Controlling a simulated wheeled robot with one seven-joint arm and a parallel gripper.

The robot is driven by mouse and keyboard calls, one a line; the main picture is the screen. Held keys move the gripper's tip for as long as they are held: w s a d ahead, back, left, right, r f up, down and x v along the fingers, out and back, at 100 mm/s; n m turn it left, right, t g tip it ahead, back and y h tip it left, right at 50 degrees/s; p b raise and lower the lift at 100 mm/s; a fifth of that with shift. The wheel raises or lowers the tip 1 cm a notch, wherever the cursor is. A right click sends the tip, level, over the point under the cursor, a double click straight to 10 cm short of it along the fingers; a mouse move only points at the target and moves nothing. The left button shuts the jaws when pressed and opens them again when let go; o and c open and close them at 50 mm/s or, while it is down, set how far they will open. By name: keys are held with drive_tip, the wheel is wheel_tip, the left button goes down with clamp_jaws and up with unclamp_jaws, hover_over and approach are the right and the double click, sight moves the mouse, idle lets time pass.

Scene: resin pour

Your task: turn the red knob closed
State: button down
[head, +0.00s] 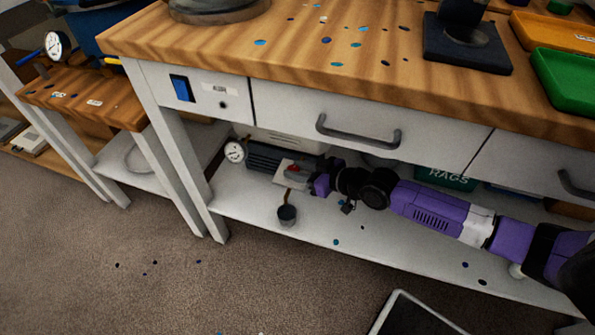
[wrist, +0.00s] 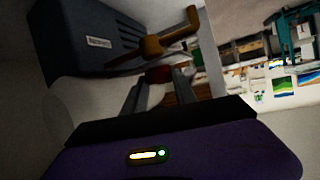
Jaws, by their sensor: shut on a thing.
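The red knob (head: 292,168) is on the dark grey ribbed unit (head: 262,158) on the shelf under the bench. In the wrist view the red knob (wrist: 158,74) shows between the two fingers of my gripper (wrist: 160,82), which is shut on it. A brass fitting (wrist: 160,46) stands just beyond the knob. In the head view my gripper (head: 308,178) reaches in from the right, and its fingers partly cover the knob. I cannot tell the knob's turn angle.
A small dark cup (head: 287,214) is below the unit's brass spout (head: 287,195). A round gauge (head: 234,151) is at the unit's left. The drawer front (head: 360,118) and bench top (head: 200,45) are above my arm. A green rags box (head: 445,178) is behind it.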

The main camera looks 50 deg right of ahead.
drive_tip(key=shift+s+f, duration=0.1)
drive_tip(key=shift+f, duration=0.1)
drive_tip(key=c, duration=1.3)
unclamp_jaws()
drive_tip(key=shift+r, duration=0.1)
drive_tip(key=shift+s+d+r, duration=0.1)
drive_tip(key=shift+s+r, duration=0.15)
drive_tip(key=shift+s, duration=0.05)
drive_tip(key=p+v, duration=0.2)
drive_tip(key=v, duration=0.5)
